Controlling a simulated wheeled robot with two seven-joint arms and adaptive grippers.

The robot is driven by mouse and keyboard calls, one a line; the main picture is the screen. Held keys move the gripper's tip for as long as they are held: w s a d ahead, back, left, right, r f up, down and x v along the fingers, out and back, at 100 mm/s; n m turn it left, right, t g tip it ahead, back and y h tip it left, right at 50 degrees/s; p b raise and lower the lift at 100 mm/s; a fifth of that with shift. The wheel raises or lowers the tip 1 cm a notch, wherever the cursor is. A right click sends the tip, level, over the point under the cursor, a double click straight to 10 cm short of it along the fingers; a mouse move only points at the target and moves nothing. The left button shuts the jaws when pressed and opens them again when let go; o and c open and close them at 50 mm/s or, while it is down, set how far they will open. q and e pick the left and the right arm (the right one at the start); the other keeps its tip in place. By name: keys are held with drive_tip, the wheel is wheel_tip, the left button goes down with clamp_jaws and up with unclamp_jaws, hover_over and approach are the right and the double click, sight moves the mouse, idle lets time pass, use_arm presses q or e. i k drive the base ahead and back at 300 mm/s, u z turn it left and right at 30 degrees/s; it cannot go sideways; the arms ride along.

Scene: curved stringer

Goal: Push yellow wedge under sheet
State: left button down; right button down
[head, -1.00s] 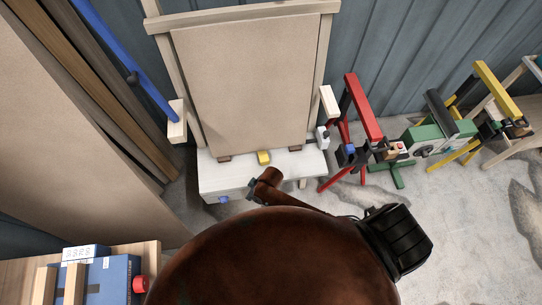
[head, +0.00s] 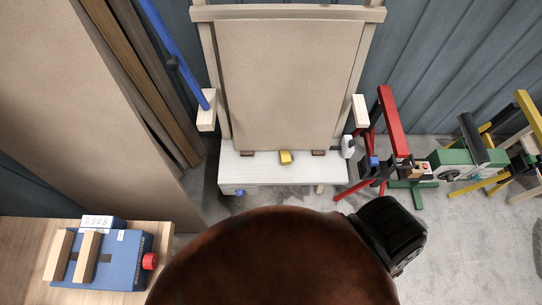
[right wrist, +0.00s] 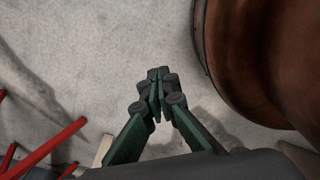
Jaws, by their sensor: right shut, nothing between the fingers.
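The yellow wedge (head: 286,157) lies on a white bench (head: 235,170) in the head view, at the lower edge of a large tan sheet (head: 285,80). The sheet leans upright in a wooden frame, with small brown blocks (head: 247,153) under its lower corners. I cannot tell whether the wedge's tip is under the sheet. In the right wrist view my right gripper (right wrist: 157,75) is shut and empty above the concrete floor, away from the wedge. My left gripper is not in view.
Red (head: 392,120) and yellow stands and a green machine (head: 467,160) stand to the right of the bench. A table with a blue device (head: 115,260) is at lower left. A large tan panel (head: 90,110) leans at left. Open floor lies at lower right.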

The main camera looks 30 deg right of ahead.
sight(286, 156)
drive_tip(key=u, duration=1.3)
drive_tip(key=k, duration=1.2)
drive_tip(key=z, duration=1.7)
drive_tip(key=i, duration=0.5)
drive_tip(key=z, duration=0.05)
